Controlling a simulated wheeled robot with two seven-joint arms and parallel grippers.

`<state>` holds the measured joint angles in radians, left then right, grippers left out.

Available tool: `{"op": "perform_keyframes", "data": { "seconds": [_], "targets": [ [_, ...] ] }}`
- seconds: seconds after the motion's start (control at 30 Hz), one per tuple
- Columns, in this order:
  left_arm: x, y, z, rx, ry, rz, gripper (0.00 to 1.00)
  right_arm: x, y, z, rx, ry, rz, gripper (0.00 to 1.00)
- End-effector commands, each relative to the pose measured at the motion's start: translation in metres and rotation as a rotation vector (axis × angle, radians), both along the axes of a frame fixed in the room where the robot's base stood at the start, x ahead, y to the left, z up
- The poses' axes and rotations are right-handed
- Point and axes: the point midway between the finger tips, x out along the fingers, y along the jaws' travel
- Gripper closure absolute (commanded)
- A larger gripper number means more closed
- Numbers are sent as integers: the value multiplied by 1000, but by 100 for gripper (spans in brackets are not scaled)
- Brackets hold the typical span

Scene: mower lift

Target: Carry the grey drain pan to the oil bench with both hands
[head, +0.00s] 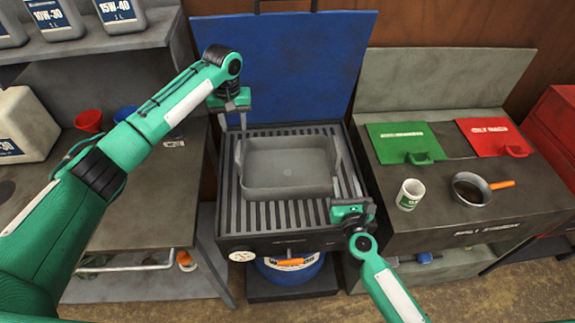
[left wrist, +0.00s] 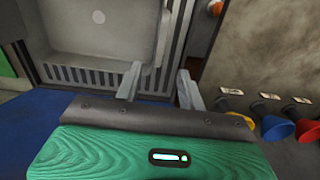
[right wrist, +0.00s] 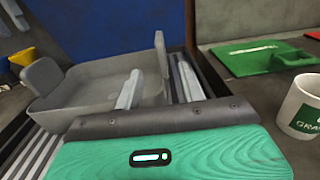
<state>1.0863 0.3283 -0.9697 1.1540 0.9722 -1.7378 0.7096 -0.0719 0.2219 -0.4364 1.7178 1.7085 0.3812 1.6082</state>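The grey drain pan (head: 288,168) sits level on a slatted black stand (head: 265,218), with an upright tab handle at its left and right ends. My left gripper (head: 234,124) is open above and behind the pan's left end. In the left wrist view its fingers (left wrist: 158,86) are apart beside the pan (left wrist: 98,38). My right gripper (head: 347,190) is open at the pan's front right corner. In the right wrist view its fingers (right wrist: 158,88) stand either side of the right handle's line (right wrist: 160,58); contact cannot be told.
A left bench (head: 140,215) carries a white jug (head: 25,125), a red funnel (head: 89,120) and a blue funnel (head: 125,113), below a shelf of oil jugs. A right bench (head: 440,225) holds a mug (head: 410,194) and a small pan (head: 469,188). A blue panel (head: 285,60) stands behind the stand.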

Motion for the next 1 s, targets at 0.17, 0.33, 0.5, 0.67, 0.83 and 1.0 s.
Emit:
{"op": "perform_keyframes", "data": {
  "seconds": [0.17, 0.33, 0.5, 0.67, 0.83, 1.0],
  "targets": [
    [0, 0, -10, 1, 2, 0, 60, 10, 1, 0, -2, -2, 0, 60],
    [-1, 0, -34, 1, 2, 0, 60, 34, 3, 2, -4, -3, 1, 60],
    [0, 0, -63, 1, 2, 0, 60, 63, 5, 1, -5, -2, 1, 60],
    [-1, 0, -91, 1, 2, 1, 60, 90, 7, 1, -5, -2, 1, 60],
    [-1, 0, -115, 0, 2, 0, 60, 115, 9, 1, -5, -2, 0, 60],
    [0, 0, -131, 0, 1, 0, 60, 131, 10, 1, -4, -1, 1, 60]
  ]
}}
